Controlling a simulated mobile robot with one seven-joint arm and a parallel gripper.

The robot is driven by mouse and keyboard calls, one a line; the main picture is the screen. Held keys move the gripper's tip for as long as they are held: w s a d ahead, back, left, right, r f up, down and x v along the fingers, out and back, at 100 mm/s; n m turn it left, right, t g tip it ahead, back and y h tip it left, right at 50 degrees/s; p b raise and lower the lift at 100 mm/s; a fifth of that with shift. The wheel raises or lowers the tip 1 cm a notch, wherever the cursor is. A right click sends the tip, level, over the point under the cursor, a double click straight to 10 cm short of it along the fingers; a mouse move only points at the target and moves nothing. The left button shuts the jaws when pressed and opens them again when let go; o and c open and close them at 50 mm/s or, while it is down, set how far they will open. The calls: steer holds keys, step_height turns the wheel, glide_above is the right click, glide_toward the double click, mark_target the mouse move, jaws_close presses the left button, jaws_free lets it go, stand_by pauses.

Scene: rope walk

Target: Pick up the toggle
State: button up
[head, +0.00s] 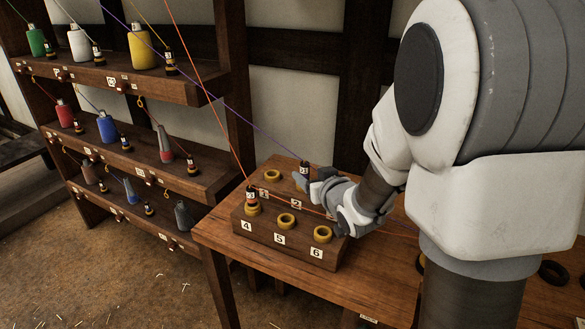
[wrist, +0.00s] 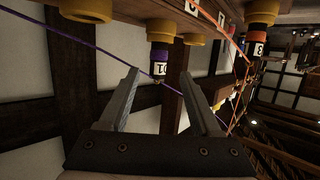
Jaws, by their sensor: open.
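A dark toggle (head: 305,169) with a white label and a purple line stands at the back of the stepped wooden block (head: 290,252), near the label 2. In the wrist view the same toggle (wrist: 159,66) shows upside down, its purple end under a yellow ring. My gripper (head: 303,181) is beside this toggle. In the wrist view its two fingers are apart, with the toggle showing in the gap at the fingertips; I cannot tell whether they touch it. A second toggle (head: 252,196), with an orange line, stands in the ring above label 4.
Yellow rings (head: 286,220) sit on the block, some of them empty. The block stands on a wooden table (head: 225,240). A rack (head: 120,200) with spools and small toggles is at left. Purple and orange lines run from above to the block; one orange line crosses it.

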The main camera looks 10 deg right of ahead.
steer(key=shift+x, duration=4.2)
steer(key=shift+d, duration=0.1)
steer(key=shift+c, duration=0.2)
jaws_close()
